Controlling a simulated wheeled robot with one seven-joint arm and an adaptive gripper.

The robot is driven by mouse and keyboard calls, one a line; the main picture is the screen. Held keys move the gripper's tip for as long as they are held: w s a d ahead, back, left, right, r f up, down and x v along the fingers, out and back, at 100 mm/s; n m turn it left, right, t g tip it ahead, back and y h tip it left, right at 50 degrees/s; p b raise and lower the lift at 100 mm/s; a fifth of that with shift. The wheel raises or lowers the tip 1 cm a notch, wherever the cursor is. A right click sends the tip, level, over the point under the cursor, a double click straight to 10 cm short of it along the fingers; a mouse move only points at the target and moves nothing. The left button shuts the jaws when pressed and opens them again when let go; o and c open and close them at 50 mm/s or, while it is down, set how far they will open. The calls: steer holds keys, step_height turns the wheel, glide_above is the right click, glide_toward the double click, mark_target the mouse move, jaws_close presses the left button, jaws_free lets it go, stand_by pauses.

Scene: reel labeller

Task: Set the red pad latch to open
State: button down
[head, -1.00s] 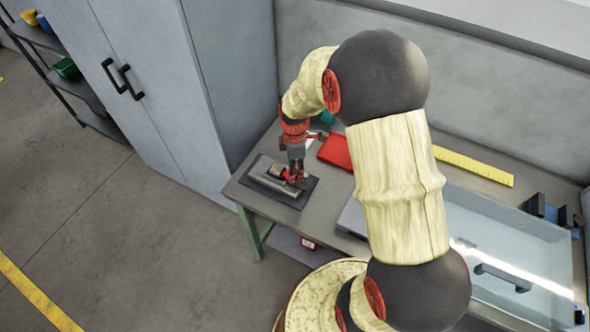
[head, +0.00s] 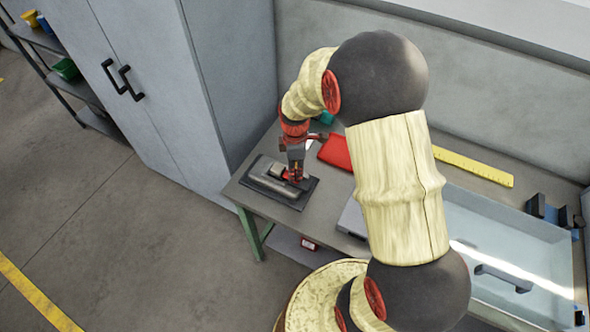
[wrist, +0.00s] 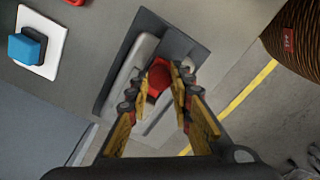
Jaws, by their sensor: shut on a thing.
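The reel labeller (head: 268,183) is a grey device on a dark base plate (head: 299,203) at the left end of the bench. It also shows in the wrist view as a grey body (wrist: 133,72) on its dark plate. The red pad latch (wrist: 158,76) sits on the device, between my fingers. My gripper (wrist: 166,76) points down at the device and is shut on the red latch. In the head view my gripper (head: 293,178) hides the latch, and its setting cannot be told.
A red flat object (head: 335,152) and a yellow ruler (head: 473,165) lie on the bench. A clear-topped case (head: 510,250) is at right. A tall grey cabinet (head: 150,80) stands left of the bench. A blue button (wrist: 25,48) on a white base shows in the wrist view.

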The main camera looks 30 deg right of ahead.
steer(key=shift+s, duration=0.1)
stand_by(0.4)
steer(key=s+d, duration=0.2)
steer(key=s, duration=0.1)
steer(key=shift+p, duration=0.3)
steer(key=c, duration=1.7)
jaws_free()
steer(key=shift+s+d, duration=0.1)
steer(key=shift+c, duration=0.2)
steer(key=shift+o, duration=0.8)
